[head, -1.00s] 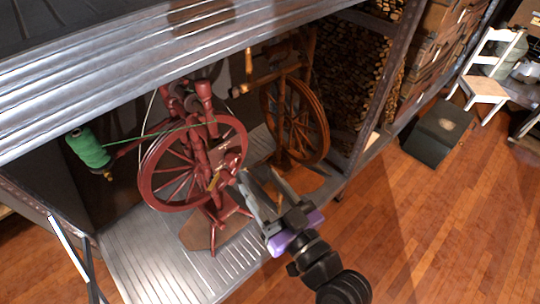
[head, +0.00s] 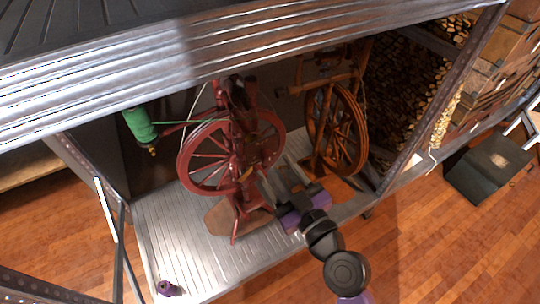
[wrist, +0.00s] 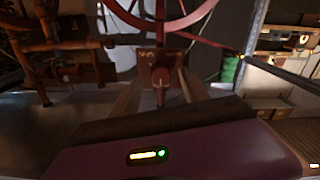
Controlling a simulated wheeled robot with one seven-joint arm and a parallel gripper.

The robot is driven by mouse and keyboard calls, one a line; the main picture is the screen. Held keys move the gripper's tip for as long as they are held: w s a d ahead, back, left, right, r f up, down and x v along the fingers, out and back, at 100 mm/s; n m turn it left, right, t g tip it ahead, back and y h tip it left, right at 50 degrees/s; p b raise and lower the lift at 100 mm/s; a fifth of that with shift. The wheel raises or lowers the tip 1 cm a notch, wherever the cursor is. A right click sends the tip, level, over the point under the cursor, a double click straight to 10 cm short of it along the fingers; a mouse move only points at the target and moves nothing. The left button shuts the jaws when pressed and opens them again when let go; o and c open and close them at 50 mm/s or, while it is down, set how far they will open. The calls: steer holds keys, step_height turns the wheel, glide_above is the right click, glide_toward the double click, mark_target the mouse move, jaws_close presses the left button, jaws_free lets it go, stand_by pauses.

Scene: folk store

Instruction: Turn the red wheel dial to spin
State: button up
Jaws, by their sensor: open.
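The red wheel (head: 207,158) is the spoked wheel of a red spinning wheel standing on a ribbed metal shelf (head: 170,232). My gripper (head: 276,178) is at the wheel's lower right side, open, with its fingers pointing toward the red frame. In the head view I cannot tell whether it touches the wheel. In the wrist view, the wheel's rim and spokes (wrist: 180,18) show at the top.
A green thread spool (head: 139,125) is at the left, its thread running to the red wheel. A brown spinning wheel (head: 338,130) stands close on the right. A corrugated metal edge (head: 240,50) hangs above. A dark box (head: 488,165) sits on the open wooden floor.

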mark_target(270, 162)
steer(key=shift+p+x, duration=0.5)
steer(key=shift+x, duration=1.6)
steer(key=shift+c, duration=0.4)
jaws_close()
